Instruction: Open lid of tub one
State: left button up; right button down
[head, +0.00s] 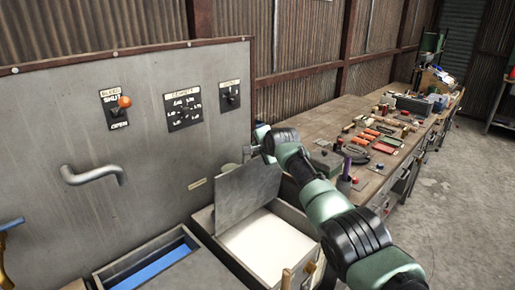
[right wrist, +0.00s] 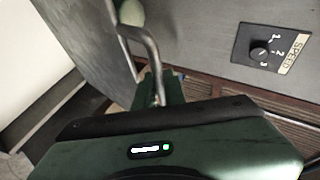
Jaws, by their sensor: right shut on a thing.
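A tub with white contents (head: 229,236) stands below the grey panel in the head view, its top largely uncovered. Its flat grey lid (head: 247,193) is raised and tilted up near the panel. The lid also shows at the left of the right wrist view (right wrist: 75,30). My right gripper (head: 250,152) is at the lid's upper edge, shut on the bent metal handle (right wrist: 150,45). Its fingers are partly hidden by my wrist. No label shows which tub is tub one.
A second tub (head: 107,279) with blue contents stands to the left. The panel (head: 60,130) carries a lever with an orange knob (head: 124,102), dials and a grey spout (head: 92,175). A workbench (head: 310,115) with tools runs along the right, close to my arm.

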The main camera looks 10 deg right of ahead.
jog(key=c, duration=1.5)
grip_release()
jog(key=shift+r, duration=0.1)
jog(key=shift+s, duration=0.15)
jog(key=b+v, duration=0.2)
jog(key=v, duration=0.5)
jog(key=shift+s+d+r, duration=0.15)
jog(key=shift+s+r, duration=0.05)
